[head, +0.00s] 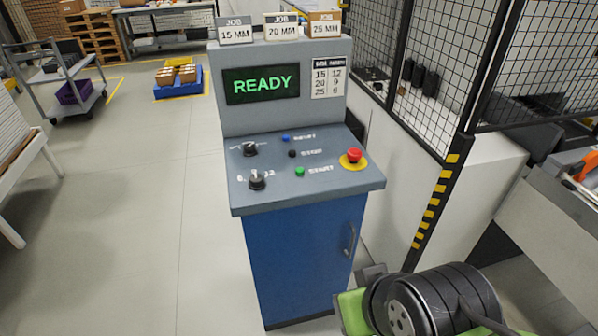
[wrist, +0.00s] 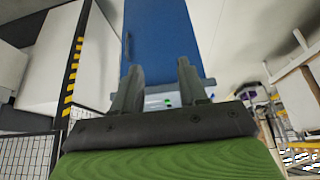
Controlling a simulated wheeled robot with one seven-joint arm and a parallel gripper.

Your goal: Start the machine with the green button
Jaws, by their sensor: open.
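The green button (head: 299,172) sits on the sloped grey panel of the control console (head: 238,205), beside a START label. The display (head: 262,83) above it reads READY in green. In the wrist view, which shows the console upside down, my gripper (wrist: 158,68) is open and empty, with its two fingers apart. The green button (wrist: 168,102) shows small between the fingers, beyond them and not touched. In the head view my arm is at the lower right, below and to the right of the panel; the fingers are not clear there.
A red emergency stop (head: 354,156) on a yellow base is right of the green button. A blue button (head: 285,138), a black button (head: 292,154) and two knobs (head: 257,180) share the panel. A mesh fence (head: 432,70) stands to the right. Open floor (head: 160,230) lies left.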

